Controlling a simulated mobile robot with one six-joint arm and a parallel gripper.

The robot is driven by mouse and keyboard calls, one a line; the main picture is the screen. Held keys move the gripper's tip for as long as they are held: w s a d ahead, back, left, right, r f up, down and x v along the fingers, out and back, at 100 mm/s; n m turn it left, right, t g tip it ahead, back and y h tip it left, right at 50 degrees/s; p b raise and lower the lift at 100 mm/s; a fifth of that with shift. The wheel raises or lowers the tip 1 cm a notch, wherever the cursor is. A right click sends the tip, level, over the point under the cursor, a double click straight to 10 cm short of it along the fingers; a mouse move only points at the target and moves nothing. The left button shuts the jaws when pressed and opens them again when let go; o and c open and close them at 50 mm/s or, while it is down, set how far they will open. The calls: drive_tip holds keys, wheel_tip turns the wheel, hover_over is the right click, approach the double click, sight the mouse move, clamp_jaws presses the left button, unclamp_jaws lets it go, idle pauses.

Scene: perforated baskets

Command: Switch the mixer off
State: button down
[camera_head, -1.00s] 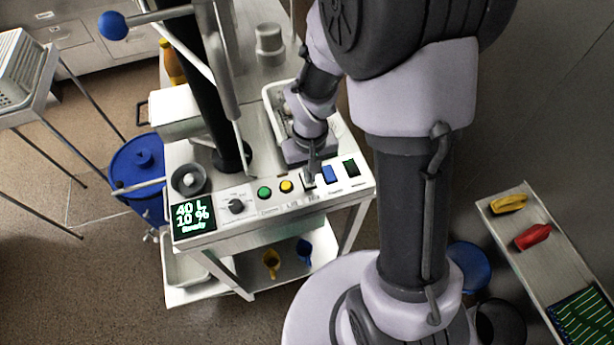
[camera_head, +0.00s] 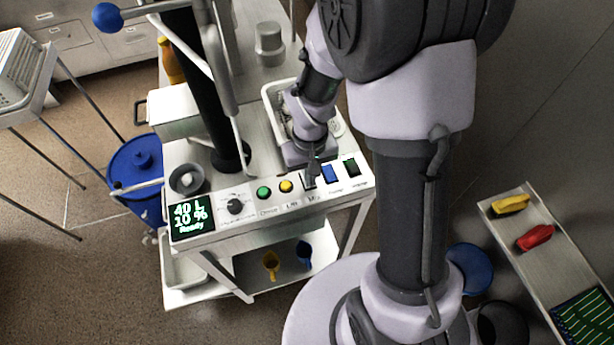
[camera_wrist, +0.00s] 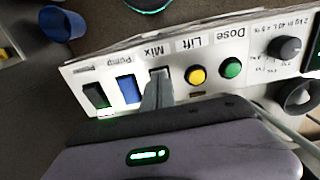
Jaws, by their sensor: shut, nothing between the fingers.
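The mixer's control panel (camera_head: 270,203) runs along the front edge of the metal cart. The Mix switch (camera_wrist: 160,71) sits between the blue Pump switch (camera_wrist: 129,90) and the yellow Lift button (camera_wrist: 195,74). My gripper (camera_head: 311,181) is shut and empty, with its fingertips at the Mix switch. In the wrist view my gripper (camera_wrist: 158,82) covers most of that switch, so its position and any contact cannot be told. A green Dose button (camera_wrist: 231,68) and a black knob (camera_wrist: 285,48) are farther along. The display (camera_head: 192,217) reads "40 L 10 % Ready".
A black switch with a green mark (camera_head: 351,167) is right of the blue switch. A steel column and lever with a blue ball (camera_head: 107,17) stand at the left. A blue drum (camera_head: 137,165) is beside the cart. A side shelf (camera_head: 545,262) stands at the right.

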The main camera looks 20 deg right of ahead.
wheel_tip(320, 180, up, 7)
drive_tip(key=p, duration=0.5)
idle(0.3)
